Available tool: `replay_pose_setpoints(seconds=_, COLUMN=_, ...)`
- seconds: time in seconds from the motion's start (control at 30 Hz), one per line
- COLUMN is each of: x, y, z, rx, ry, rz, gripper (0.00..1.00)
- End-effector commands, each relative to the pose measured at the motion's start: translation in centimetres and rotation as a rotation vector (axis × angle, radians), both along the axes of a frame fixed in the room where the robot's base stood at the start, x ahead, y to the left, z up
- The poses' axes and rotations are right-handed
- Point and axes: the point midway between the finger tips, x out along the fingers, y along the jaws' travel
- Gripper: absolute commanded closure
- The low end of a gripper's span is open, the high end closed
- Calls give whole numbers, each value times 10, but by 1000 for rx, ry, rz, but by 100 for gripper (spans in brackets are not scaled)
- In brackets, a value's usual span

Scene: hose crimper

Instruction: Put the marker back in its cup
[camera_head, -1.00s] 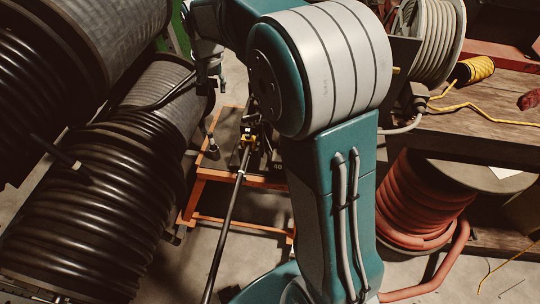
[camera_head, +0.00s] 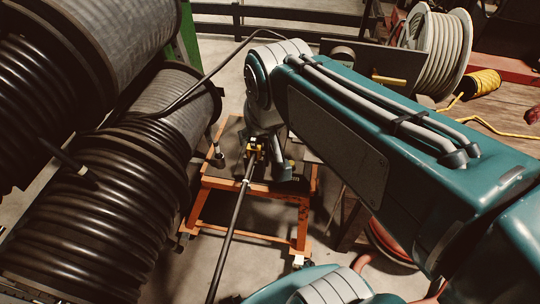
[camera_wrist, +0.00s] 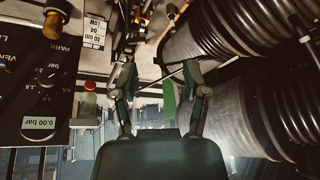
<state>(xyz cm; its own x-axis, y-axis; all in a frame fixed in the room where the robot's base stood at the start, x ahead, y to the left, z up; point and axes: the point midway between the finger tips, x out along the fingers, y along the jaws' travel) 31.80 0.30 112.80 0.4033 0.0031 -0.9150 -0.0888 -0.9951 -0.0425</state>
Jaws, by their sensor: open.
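My gripper (camera_wrist: 160,80) shows in the wrist view with its two fingers spread apart. A thin rod or cable passes between or behind the fingertips; I cannot tell whether it touches them, or what it is. I cannot pick out the marker or its cup with certainty in either view. A small pale bottle-like thing with a red top (camera_wrist: 89,101) stands left of the left finger, apart from it.
A dark control panel (camera_wrist: 38,95) reading 0.00 bar is left of my gripper. Large black hose reels (camera_head: 95,215) fill the left. The orange bench frame (camera_head: 250,235) has a long dark bar (camera_head: 228,232) sticking out forward. A pale hose reel (camera_head: 432,45) stands at the back right.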

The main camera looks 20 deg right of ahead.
Motion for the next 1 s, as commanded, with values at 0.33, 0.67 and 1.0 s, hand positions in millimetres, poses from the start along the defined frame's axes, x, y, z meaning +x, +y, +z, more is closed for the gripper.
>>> replay_pose_setpoints(seconds=0.33, x=-62, y=-2, z=-19, rx=-41, ry=-70, rz=77, gripper=41)
replay_pose_setpoints(seconds=0.67, x=-68, y=-3, z=-23, rx=-47, ry=-76, rz=88, gripper=41)
replay_pose_setpoints(seconds=1.0, x=-68, y=-2, z=-23, rx=-47, ry=-76, rz=87, gripper=41)
